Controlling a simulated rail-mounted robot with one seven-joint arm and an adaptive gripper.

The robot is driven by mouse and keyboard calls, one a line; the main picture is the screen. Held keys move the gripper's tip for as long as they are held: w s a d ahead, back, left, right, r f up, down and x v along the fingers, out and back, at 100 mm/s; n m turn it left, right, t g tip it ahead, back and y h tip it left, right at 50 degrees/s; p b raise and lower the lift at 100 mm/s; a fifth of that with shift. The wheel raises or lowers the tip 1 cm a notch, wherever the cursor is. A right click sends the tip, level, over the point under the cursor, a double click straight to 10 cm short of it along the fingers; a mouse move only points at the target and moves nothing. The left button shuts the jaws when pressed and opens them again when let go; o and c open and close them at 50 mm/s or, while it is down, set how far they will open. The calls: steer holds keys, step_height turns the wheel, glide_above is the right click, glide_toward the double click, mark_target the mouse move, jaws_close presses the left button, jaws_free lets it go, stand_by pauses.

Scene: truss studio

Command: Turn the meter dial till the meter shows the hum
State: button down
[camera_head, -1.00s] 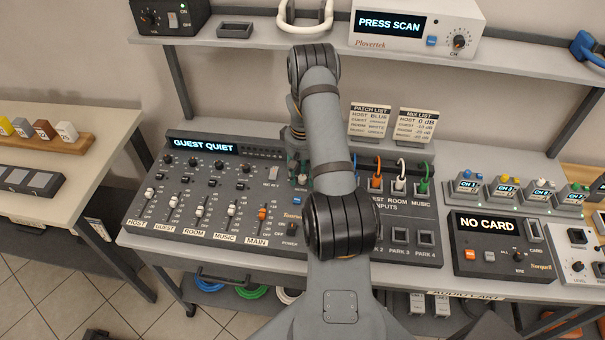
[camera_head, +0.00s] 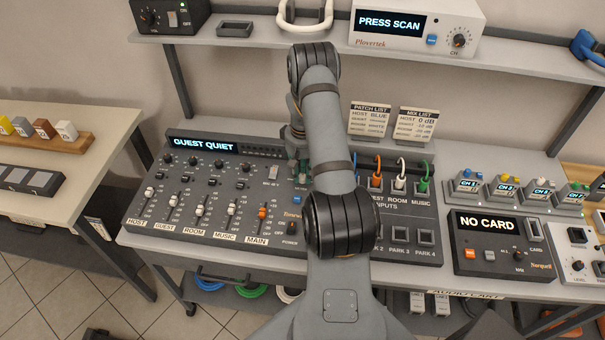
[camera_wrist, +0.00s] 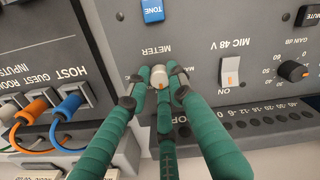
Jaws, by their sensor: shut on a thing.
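The meter dial is a pale knob (camera_wrist: 160,76) with an orange mark, under the upside-down word METER in the wrist view. My gripper (camera_wrist: 160,90) has its green fingers closed around this knob. In the head view my gripper (camera_head: 300,172) is mostly hidden behind my arm, at the right side of the mixer. The mixer display (camera_head: 203,144) reads GUEST QUIET. The level meter strip (camera_wrist: 255,122) shows dark in the wrist view, with no lit segments that I can see.
A blue TONE button (camera_wrist: 152,11) and a white MIC 48 V switch (camera_wrist: 230,72) sit close to the knob. Blue and orange cables plug into the input panel (camera_wrist: 45,100) beside it. Mixer faders (camera_head: 200,211) stand left of my arm.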

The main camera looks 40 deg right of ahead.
steer(key=shift+f, duration=0.1)
steer(key=m+b, duration=0.1)
steer(key=b, duration=0.1)
steer(key=shift+f+m+b, duration=0.15)
steer(key=shift+m+b, duration=0.2)
steer(key=shift+m, duration=0.05)
steer(key=m+b, duration=0.2)
steer(key=shift+b, duration=0.35)
steer(key=m+b, duration=0.4)
steer(key=shift+r+m, duration=0.2)
steer(key=shift+m, duration=0.2)
steer(key=c, duration=1.6)
jaws_free()
steer(key=shift+o, duration=0.3)
steer(key=shift+r, duration=0.15)
